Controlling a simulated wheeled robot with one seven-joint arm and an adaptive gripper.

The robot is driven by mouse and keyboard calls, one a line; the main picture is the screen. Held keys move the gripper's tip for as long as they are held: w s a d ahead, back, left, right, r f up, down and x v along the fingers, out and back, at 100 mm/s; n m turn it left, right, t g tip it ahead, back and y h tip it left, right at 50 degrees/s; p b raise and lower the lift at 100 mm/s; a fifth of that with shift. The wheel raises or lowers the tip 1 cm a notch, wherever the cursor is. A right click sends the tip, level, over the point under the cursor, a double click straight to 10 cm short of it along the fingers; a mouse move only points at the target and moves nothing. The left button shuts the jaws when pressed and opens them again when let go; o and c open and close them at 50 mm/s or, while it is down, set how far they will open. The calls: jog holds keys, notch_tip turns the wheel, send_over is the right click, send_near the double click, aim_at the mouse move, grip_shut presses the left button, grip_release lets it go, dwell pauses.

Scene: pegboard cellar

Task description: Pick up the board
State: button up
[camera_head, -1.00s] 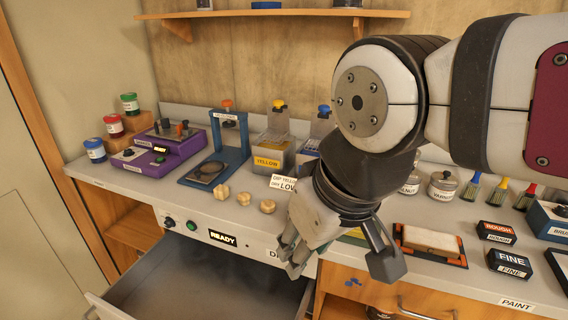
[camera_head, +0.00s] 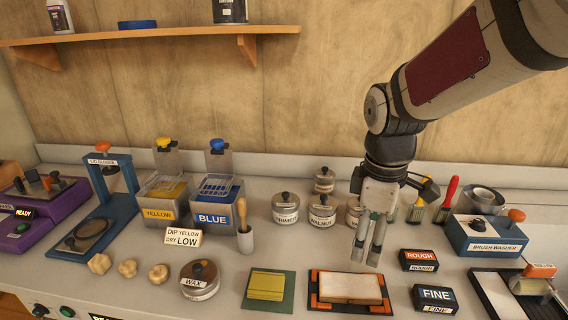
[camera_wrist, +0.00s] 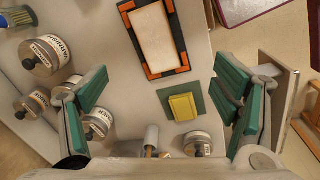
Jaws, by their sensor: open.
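The board (camera_head: 350,286) is a pale wooden rectangle lying flat in an orange-and-black holder (camera_head: 318,301) near the bench's front. In the wrist view the board (camera_wrist: 155,37) is at the top centre, with its holder (camera_wrist: 181,57) around it. My gripper (camera_head: 368,251) points down above the bench, just behind and above the board. In the wrist view my gripper (camera_wrist: 163,82) has its green-padded fingers wide apart with nothing held. The board lies beyond the fingertips, untouched. Its underside is hidden.
A yellow block on a green mat (camera_head: 254,305) lies left of the holder. ROUGH (camera_head: 418,260) and FINE (camera_head: 434,297) boxes stand to its right. Labelled jars (camera_head: 321,210) and brushes (camera_head: 444,203) stand behind, and a wax tin (camera_head: 199,281) is further left.

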jog(key=w+f+n+g, duration=0.1)
jog(key=w+f+n, duration=0.3)
jog(key=f, duration=0.1)
send_over(349, 285)
jog(key=shift+y, duration=0.3)
jog(key=f, duration=0.8)
jog(key=shift+w+d, duration=0.15)
jog(key=shift+w, duration=0.25)
jog(key=shift+s+f+b, duration=0.15)
jog(key=shift+s+f, duration=0.05)
jog(key=shift+f, duration=1.2)
jog(key=shift+s+f+b, duration=0.15)
jog(key=shift+f, duration=1.25)
jog(key=c, duration=1.3)
